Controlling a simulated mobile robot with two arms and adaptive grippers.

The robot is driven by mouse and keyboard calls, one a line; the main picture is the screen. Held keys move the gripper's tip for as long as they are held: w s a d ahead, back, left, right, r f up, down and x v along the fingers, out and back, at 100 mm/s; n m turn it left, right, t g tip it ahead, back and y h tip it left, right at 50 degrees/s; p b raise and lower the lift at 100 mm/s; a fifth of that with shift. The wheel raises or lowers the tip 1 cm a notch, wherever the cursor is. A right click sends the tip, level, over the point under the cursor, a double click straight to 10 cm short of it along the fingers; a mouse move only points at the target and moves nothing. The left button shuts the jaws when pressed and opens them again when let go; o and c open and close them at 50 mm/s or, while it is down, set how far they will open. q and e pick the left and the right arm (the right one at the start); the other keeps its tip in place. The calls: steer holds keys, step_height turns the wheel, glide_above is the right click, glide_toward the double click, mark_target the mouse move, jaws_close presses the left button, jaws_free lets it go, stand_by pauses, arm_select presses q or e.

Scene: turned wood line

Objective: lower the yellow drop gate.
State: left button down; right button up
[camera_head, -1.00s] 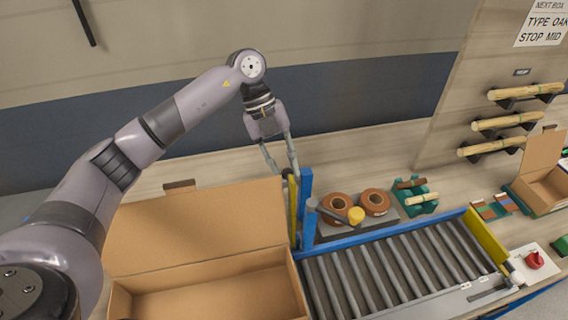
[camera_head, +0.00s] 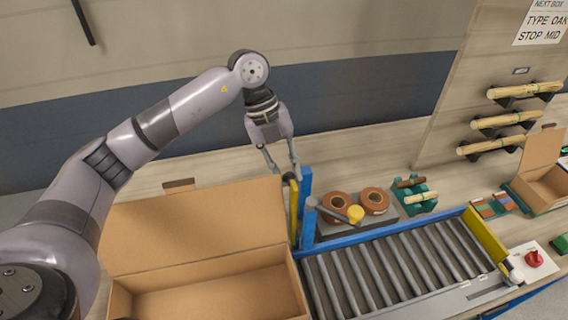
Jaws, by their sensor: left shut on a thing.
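The yellow drop gate (camera_head: 293,213) stands upright between blue posts (camera_head: 305,195) at the left end of the roller conveyor, seen nearly edge-on. My left gripper (camera_head: 287,177) reaches down from above and is shut on the dark knob at the top of the gate. The fingertips partly hide the knob. The gate's lower edge is hidden behind the blue frame and the box. My right gripper does not show.
An open cardboard box (camera_head: 204,239) stands left of the gate. Tape rolls (camera_head: 337,206) and a yellow-ended lever sit behind the conveyor rollers (camera_head: 400,262). A yellow plate (camera_head: 484,236) closes the conveyor's right end. A red knob (camera_head: 534,259) lies beyond it.

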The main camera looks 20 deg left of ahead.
arm_select(q)
steer(key=shift+s+d+r, duration=0.1)
steer(key=shift+s+d, duration=0.1)
steer(key=c, duration=1.4)
jaws_free()
steer(key=s+v, duration=0.1)
steer(key=v, duration=1.1)
steer(key=shift+w, duration=0.4)
